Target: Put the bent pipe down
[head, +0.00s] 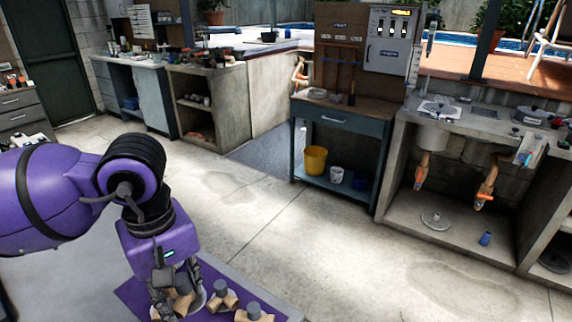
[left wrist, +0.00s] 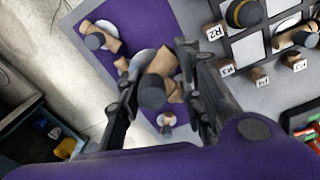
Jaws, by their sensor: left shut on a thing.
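My left gripper (head: 176,296) points down over a purple mat (head: 133,292) at the bottom of the head view. In the left wrist view my left gripper (left wrist: 163,92) has its fingers on both sides of a bent pipe (left wrist: 163,66), tan with a dark grey end, and is shut on it. The held pipe also shows partly in the head view (head: 183,304), mostly hidden by the fingers. A white disc (left wrist: 143,60) shows beneath it; I cannot tell whether the pipe touches it. My right gripper is in neither view.
Other tan pipe pieces with grey ends (head: 222,297) (head: 254,313) stand on the mat beside the gripper. In the left wrist view, a grey board with labelled blocks (left wrist: 228,69) lies to the right. A workbench (head: 340,113) and sink counter (head: 478,120) stand across open floor.

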